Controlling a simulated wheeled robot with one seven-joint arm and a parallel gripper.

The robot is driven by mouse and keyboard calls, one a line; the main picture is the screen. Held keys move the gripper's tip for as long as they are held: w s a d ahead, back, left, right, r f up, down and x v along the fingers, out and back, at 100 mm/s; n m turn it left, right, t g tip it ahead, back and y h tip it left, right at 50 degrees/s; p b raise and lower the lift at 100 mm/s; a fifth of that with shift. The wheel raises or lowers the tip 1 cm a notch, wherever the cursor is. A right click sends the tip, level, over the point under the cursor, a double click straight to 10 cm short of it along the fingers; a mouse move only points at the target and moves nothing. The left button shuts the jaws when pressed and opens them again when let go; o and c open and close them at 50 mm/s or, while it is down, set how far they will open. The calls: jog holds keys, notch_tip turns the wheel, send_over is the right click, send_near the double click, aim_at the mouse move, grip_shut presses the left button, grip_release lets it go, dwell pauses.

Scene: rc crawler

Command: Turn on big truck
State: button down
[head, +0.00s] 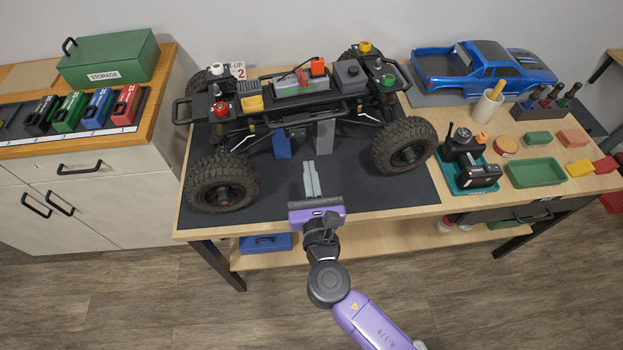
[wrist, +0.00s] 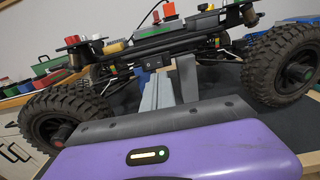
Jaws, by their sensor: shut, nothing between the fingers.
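The big truck (head: 310,110) is a bare crawler chassis with large black tyres. It stands on the dark mat on the workbench, its blue body shell off. In the wrist view the chassis (wrist: 190,42) spans the top between two tyres. A small black box with a switch-like face (wrist: 152,62) sits under the chassis rail there. My gripper (head: 311,165) is shut and empty, in front of the truck's near side between the two near wheels. Its fingers (wrist: 170,85) point toward the chassis underside in the wrist view. I cannot tell whether they touch anything.
The blue truck shell (head: 480,68) lies at the back right. A radio controller (head: 462,145) sits in a teal tray, near a green tray (head: 535,172). A storage cabinet (head: 80,175) stands left. The mat's front strip (head: 385,195) is clear.

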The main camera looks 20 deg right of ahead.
aim_at(305, 134)
jog(key=x, duration=0.8)
jog(key=shift+w+d+p, duration=0.15)
jog(key=shift+w+p, duration=0.15)
jog(key=shift+p, duration=0.05)
jog(key=shift+w+d, duration=0.15)
